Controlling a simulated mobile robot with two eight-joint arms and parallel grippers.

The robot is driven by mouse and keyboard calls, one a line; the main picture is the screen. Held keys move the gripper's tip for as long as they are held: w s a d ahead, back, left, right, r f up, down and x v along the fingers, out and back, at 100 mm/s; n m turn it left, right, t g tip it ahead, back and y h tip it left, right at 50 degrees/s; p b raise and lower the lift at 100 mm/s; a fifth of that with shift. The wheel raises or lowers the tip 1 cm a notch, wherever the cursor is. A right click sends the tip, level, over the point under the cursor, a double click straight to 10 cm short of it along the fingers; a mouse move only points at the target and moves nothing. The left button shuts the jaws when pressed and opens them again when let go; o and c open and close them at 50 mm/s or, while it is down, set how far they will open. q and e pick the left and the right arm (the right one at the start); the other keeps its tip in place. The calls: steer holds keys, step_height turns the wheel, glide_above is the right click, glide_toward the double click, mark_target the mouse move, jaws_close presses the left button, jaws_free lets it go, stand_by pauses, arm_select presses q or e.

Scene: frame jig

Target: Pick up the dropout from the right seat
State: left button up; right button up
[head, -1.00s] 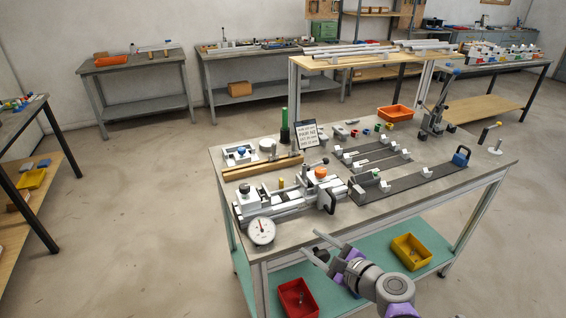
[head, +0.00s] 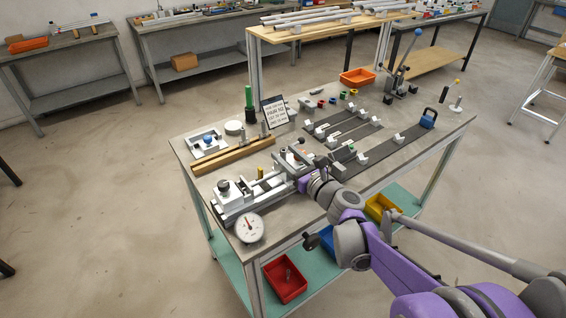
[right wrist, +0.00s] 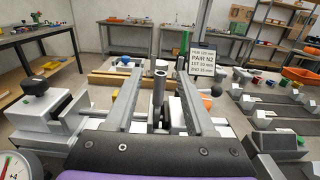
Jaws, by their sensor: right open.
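The frame jig (head: 237,208) lies at the near left of the bench, with a dial gauge (head: 249,228) at its front. Its left block carries a black knob (right wrist: 35,86). My right gripper (head: 298,158) is over the right end of the jig and hides much of it. In the right wrist view its two fingers (right wrist: 161,82) are apart, with an upright grey metal post (right wrist: 160,88) showing between them. I cannot clearly make out the dropout in the right seat. My left gripper is not in view.
A sign (head: 275,112), a green cylinder (head: 249,97) and a wooden bar (head: 229,156) stand behind the jig. Dark rails (head: 396,145) with small blocks lie to the right. An orange bin (head: 357,77) is at the back; a red bin (head: 285,280) is on the lower shelf.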

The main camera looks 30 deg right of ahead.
steer(key=w, duration=0.5)
steer(key=shift+a+f, duration=0.2)
steer(key=shift+f, duration=0.1)
steer(key=shift+s, duration=0.1)
jaws_close()
